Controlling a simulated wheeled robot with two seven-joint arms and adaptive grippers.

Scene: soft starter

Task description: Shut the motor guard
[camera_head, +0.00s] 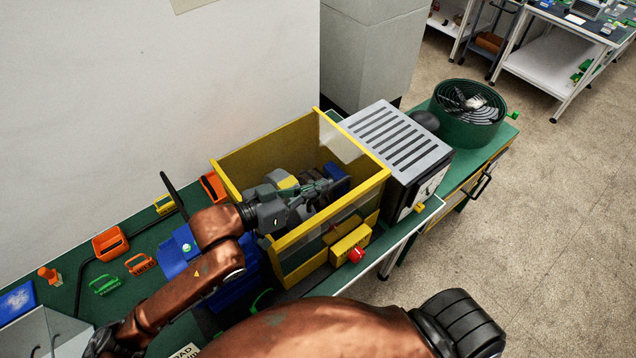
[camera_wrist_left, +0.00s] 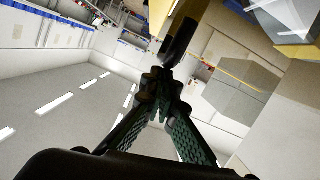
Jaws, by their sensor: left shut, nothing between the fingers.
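The motor guard looks to be the yellow-framed box (camera_head: 228,178) with clear panels on the bench, in the middle of the head view. Its top looks open, and a clear panel catches the light at its back right corner. My left gripper (camera_head: 328,186) reaches in from the left over the box's near left edge. Its fingers are shut and empty, over or inside the box opening. Grey and blue parts show behind and around them; my arm hides some. I cannot tell whether the fingers touch the guard. The left wrist view shows the shut fingers (camera_wrist_left: 172,62). My right gripper is out of view.
A yellow box with a red button (camera_head: 356,255) sits at the guard's front. A grey vented cabinet (camera_head: 398,140) stands close to its right, then a round fan (camera_head: 468,115). Orange and green clips lie on the bench at left. A wall (camera_head: 130,90) rises behind the bench.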

